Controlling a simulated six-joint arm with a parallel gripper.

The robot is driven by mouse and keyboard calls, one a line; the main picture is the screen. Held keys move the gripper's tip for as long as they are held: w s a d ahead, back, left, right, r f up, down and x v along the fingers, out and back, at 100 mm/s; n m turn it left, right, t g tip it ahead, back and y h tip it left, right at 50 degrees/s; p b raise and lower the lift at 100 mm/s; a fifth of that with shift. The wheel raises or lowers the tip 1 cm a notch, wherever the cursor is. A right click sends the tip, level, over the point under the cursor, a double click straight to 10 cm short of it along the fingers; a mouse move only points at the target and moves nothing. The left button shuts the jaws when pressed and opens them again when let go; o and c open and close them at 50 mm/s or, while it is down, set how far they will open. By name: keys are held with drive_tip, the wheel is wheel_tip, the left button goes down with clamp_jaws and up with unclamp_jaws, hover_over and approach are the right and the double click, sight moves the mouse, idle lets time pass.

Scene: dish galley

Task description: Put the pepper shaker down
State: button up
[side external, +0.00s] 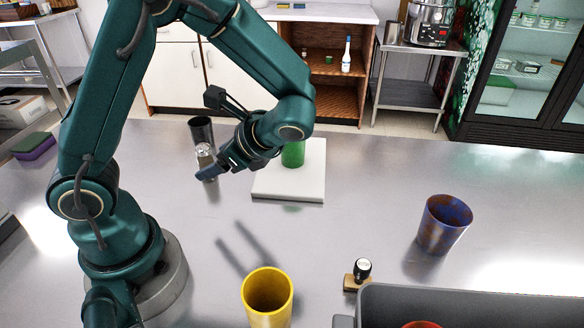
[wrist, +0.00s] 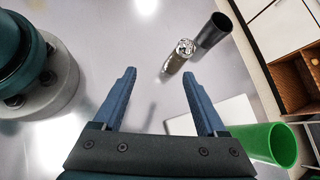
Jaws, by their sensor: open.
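The pepper shaker, a small clear-and-silver cylinder with a shiny top (side external: 204,152), stands on the metal table. It also shows in the wrist view (wrist: 179,58), just beyond the tip of the right-hand finger. My gripper (side external: 205,174) is low, beside the shaker, and partly covers its lower part in the side view. In the wrist view my gripper (wrist: 158,74) has its two blue fingers wide apart with nothing between them. I cannot tell whether a finger touches the shaker.
A dark cup (side external: 201,130) stands close behind the shaker. A green cup (side external: 293,155) is on a white board (side external: 288,187) to the right. A yellow cup (side external: 267,292), rusty-blue cup (side external: 443,224), stamp (side external: 360,272) and grey bin (side external: 460,306) are nearer. The middle of the table is clear.

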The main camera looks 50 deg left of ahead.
drive_tip(key=s+d+r+n+t+h, duration=0.3)
drive_tip(key=d+r+n+t+h, duration=0.4)
drive_tip(key=n, duration=0.5)
drive_tip(key=d+t+h, duration=0.1)
drive_tip(key=d+h, duration=0.1)
drive_tip(key=d, duration=0.1)
drive_tip(key=shift+d+h, duration=0.4)
drive_tip(key=shift+r, duration=0.1)
